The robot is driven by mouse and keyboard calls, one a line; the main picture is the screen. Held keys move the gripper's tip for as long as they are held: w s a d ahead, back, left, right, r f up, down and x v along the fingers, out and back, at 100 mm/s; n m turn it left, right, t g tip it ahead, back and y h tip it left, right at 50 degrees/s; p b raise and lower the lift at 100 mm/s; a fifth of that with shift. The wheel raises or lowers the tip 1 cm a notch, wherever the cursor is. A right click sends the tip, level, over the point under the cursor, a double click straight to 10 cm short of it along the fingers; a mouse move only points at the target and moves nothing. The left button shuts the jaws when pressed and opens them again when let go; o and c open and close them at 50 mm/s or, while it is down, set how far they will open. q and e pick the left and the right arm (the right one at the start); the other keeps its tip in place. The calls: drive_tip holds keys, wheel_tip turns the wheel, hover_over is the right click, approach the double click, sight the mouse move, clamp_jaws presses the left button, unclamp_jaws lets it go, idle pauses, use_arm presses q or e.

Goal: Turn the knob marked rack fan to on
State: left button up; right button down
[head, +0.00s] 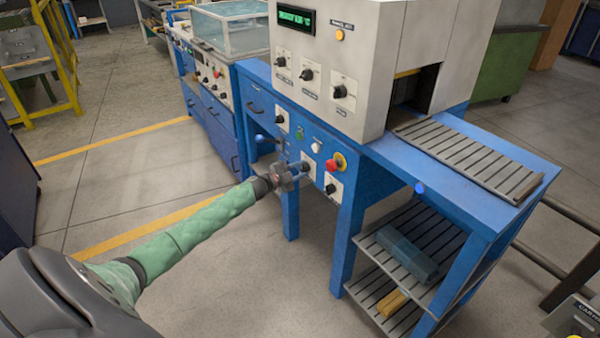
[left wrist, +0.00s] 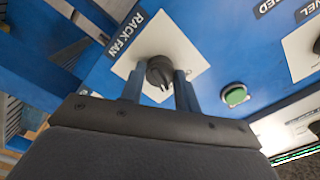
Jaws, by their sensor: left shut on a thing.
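The rack fan knob (left wrist: 159,68) is a small dark knob on a white plate (left wrist: 192,50) on the blue panel, with the label RACK FAN (left wrist: 127,32) beside it in the left wrist view. My left gripper (head: 302,168) reaches the front panel of the blue bench in the head view. Its two blue-grey fingers stand on either side of the knob and are shut on it. The gripper covers most of this knob in the head view. I cannot read the knob's on and off marks. My right gripper is not in view.
Close by on the panel are a green button (left wrist: 235,95), a red emergency button (head: 332,165) on yellow and another dark knob (head: 330,188). The white oven housing (head: 325,60) stands above. A slatted shelf (head: 400,235) is below right.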

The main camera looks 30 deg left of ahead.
use_arm(q)
drive_tip(key=shift+f+m, duration=0.1)
drive_tip(key=shift+m, duration=0.8)
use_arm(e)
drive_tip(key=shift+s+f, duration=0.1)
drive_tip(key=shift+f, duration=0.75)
use_arm(q)
drive_tip(key=shift+b, duration=0.3)
drive_tip(key=o, duration=1)
drive_tip(key=shift+v, duration=3.95)
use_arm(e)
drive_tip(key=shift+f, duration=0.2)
